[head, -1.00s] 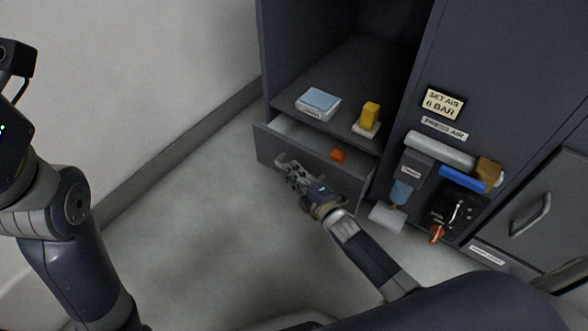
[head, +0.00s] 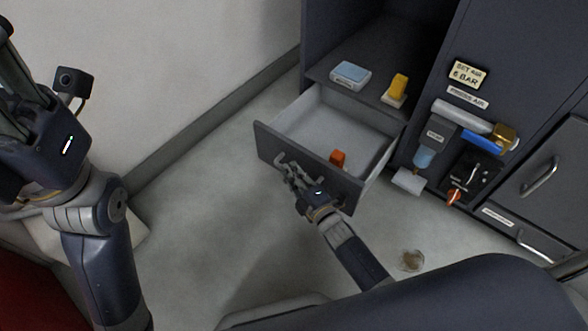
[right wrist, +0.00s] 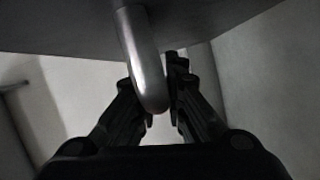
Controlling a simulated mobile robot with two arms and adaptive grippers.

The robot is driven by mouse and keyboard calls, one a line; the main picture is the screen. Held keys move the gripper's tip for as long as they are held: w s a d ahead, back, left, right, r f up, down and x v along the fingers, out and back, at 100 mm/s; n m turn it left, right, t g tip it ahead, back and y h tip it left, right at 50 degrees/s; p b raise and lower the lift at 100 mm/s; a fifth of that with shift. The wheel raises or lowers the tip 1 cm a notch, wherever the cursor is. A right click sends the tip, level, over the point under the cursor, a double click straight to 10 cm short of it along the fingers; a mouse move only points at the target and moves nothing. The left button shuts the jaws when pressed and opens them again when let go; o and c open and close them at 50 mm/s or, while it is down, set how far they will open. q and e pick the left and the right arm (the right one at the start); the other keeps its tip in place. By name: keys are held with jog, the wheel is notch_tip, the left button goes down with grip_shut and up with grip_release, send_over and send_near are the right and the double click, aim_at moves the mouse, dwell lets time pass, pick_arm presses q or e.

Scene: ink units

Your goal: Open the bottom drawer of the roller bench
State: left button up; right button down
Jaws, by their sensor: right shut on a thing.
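The bottom drawer (head: 302,165) of the dark bench stands pulled well out, its pale inside showing. An orange item (head: 337,158) lies in it near the front panel. My right gripper (head: 290,175) is at the outer face of the drawer's front. In the right wrist view its fingers are on both sides of the metal bar handle (right wrist: 147,70), shut on it. In the head view the gripper partly hides the handle. My left arm is at the left edge of the head view; its fingers are out of sight.
A light blue box (head: 350,74) and a yellow item (head: 398,87) stand on the shelf above the drawer. A round floor drain (head: 411,260) lies nearby. The floor left of the drawer is clear.

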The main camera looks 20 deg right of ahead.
dwell(0.3)
jog(key=c, duration=1.7)
grip_release()
jog(key=shift+o, duration=0.2)
jog(key=v, duration=0.7)
jog(key=shift+s, duration=0.3)
jog(key=shift+d+f, duration=0.1)
jog(key=shift+d, duration=0.05)
